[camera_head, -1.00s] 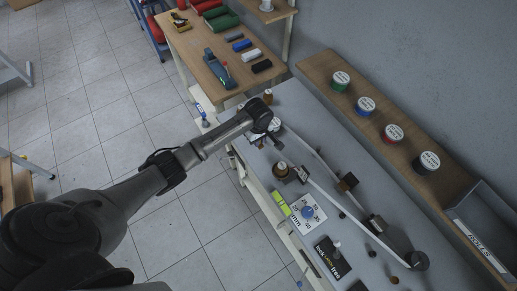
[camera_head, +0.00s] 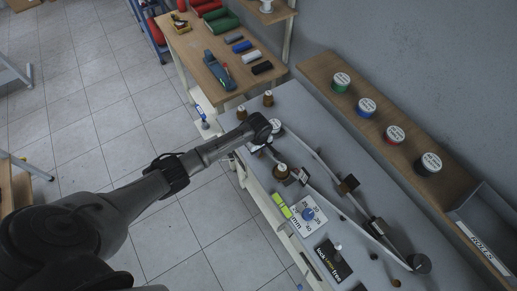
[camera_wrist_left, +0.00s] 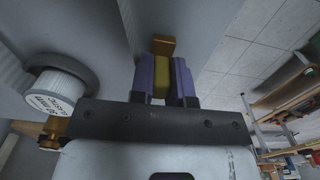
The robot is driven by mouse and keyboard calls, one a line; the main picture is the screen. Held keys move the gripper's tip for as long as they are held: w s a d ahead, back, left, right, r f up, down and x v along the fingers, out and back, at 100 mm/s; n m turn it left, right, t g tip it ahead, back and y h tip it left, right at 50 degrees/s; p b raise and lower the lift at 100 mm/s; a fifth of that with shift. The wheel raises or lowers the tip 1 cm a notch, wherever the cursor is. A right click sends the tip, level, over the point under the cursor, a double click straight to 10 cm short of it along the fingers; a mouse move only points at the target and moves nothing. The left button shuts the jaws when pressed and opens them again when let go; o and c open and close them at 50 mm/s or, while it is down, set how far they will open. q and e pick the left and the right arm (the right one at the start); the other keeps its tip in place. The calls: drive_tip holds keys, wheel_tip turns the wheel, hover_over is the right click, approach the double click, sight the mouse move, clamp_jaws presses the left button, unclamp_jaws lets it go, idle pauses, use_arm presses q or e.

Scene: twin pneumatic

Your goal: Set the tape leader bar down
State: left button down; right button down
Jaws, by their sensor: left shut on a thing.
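My left gripper (camera_wrist_left: 161,78) is shut on a small brass-yellow bar (camera_wrist_left: 162,46), which I take to be the tape leader bar. The bar sticks out past the purple finger pads in the left wrist view. A white labelled spool (camera_wrist_left: 57,93) stands to the left of the gripper there, on a dark disc. In the head view my left arm reaches over the far part of the grey bench (camera_head: 298,101), and its wrist hides the fingers and bar. I cannot tell whether the bar touches the bench. My right gripper is not in view.
A pale strip (camera_head: 323,168) runs along the bench past a brown block (camera_head: 348,184). A shelf with labelled spools (camera_head: 366,107) lines the wall.

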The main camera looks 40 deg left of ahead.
use_arm(q)
drive_tip(key=shift+f, duration=0.15)
drive_tip(key=c, duration=1.1)
unclamp_jaws()
wheel_tip(320, 180, up, 12)
drive_tip(key=p, duration=0.1)
drive_tip(key=s+d+f+m+t, duration=0.1)
drive_tip(key=s+d+f+m, duration=0.3)
drive_tip(key=s, duration=0.3)
drive_tip(key=s+d+f+m, duration=0.1)
drive_tip(key=s+d+m, duration=0.35)
drive_tip(key=s, duration=0.25)
drive_tip(key=s+d+r+m+t, duration=0.1)
drive_tip(key=s+m, duration=0.3)
drive_tip(key=s, duration=0.4)
drive_tip(key=s+d+r+m+t, duration=0.1)
drive_tip(key=s+r+m, duration=0.3)
drive_tip(key=s, duration=0.4)
drive_tip(key=shift+s+r+t, duration=0.25)
drive_tip(key=shift+r+t, duration=0.05)
drive_tip(key=shift+d, duration=0.15)
